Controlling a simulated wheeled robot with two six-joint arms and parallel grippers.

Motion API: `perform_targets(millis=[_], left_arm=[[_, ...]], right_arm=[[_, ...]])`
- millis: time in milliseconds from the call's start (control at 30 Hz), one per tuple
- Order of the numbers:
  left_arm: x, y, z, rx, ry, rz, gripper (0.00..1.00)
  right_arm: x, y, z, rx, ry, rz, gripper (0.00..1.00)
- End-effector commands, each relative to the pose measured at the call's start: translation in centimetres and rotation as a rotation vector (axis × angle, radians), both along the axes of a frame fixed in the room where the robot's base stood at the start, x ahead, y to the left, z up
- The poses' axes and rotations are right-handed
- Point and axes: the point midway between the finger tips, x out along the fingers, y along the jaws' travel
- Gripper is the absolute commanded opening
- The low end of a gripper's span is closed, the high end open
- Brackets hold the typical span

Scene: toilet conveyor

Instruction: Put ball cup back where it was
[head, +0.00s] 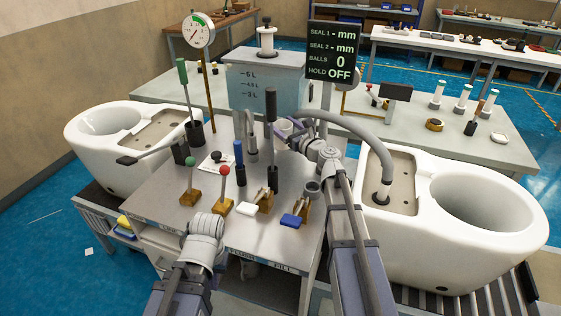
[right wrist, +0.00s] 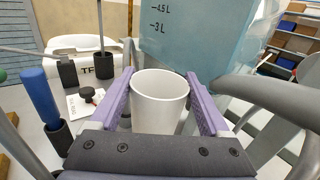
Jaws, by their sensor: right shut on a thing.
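The white ball cup (head: 285,127) is held upright beside the clear blue water tank. It shows large in the right wrist view (right wrist: 160,100), between the two purple fingers. My right gripper (head: 291,135) is shut on the cup, one finger on each side. The cup's inside looks empty as far as I can see, but its bottom is hidden. My left arm reaches over the front left of the grey bench; its wrist shows, but its fingers are hidden.
The water tank (head: 265,80) stands behind the cup. A grey hose (head: 350,122) arches to the right toilet (head: 455,235). Upright tools, levers and a small grey round holder (head: 312,189) crowd the bench (head: 255,232). The sign (head: 334,50) reads balls 0, hold off.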

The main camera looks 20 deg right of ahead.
Motion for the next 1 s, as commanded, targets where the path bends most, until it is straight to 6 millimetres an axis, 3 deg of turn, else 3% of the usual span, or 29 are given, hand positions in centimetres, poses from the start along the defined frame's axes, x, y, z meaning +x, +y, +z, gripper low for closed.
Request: perform_targets(millis=[400,733,1000], left_arm=[[0.0,0.0,-5.8,0.0,0.0,-0.001,0.0],[0.0,0.0,-6.6,0.0,0.0,-0.001,0.0],[0.0,0.0,-9.7,0.0,0.0,-0.001,0.0]], right_arm=[[0.0,0.0,-5.8,0.0,0.0,0.0,0.21],[0.0,0.0,-6.6,0.0,0.0,0.0,0.21],[0.0,0.0,-9.7,0.0,0.0,0.0,0.21]])
